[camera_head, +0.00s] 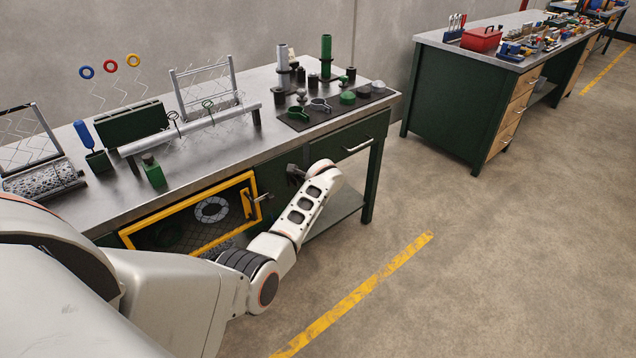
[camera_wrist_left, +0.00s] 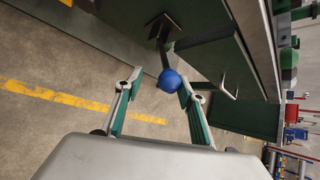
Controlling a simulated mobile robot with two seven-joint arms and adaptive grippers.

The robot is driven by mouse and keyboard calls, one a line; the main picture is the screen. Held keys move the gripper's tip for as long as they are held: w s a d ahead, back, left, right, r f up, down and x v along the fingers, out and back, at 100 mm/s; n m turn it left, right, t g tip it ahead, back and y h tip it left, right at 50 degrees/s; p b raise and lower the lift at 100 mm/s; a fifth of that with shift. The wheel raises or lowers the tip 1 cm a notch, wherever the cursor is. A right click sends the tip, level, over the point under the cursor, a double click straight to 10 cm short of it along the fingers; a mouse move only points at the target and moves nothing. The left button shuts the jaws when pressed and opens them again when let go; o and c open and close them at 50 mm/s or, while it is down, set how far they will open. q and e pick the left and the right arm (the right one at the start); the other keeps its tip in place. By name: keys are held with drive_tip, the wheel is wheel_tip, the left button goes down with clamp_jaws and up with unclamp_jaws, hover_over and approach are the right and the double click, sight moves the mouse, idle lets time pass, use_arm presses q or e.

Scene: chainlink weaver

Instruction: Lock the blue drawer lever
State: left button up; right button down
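The blue ball knob (camera_wrist_left: 170,80) of the drawer lever shows in the left wrist view. Its short dark arm runs up to a black mount (camera_wrist_left: 163,26) on the green bench front, beside the drawer (camera_wrist_left: 212,58). My left gripper (camera_wrist_left: 159,82) is open, with its two green fingers spread. The knob appears between the fingertips, closer to the right one; I cannot tell if it touches. In the head view the drawer (camera_head: 338,141) is under the bench top, and my left wrist hides the blue knob. My right gripper is not in view.
A yellow-framed mesh door (camera_head: 190,243) is left of my left forearm. The bench top (camera_head: 220,152) carries racks, tools and a dark mat (camera_head: 372,97). A second bench (camera_head: 447,95) stands at the back right. The floor (camera_head: 470,250) is clear.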

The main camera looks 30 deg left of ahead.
use_arm(q)
drive_tip(key=v, duration=0.8)
drive_tip(key=shift+d+r, duration=0.2)
drive_tip(key=shift+s, duration=0.1)
drive_tip(key=s+d+f+n+t+h, duration=0.4)
drive_tip(key=s+f+n, duration=0.3)
drive_tip(key=s+f, duration=0.8)
drive_tip(key=s+d+n+h, duration=0.2)
drive_tip(key=s+d, duration=0.4)
drive_tip(key=s, duration=0.5)
drive_tip(key=s+d+n+h, duration=0.2)
drive_tip(key=s+d+n, duration=0.3)
drive_tip(key=s, duration=0.6)
drive_tip(key=shift+d+n+g+h, duration=0.3)
drive_tip(key=shift+d, duration=0.55)
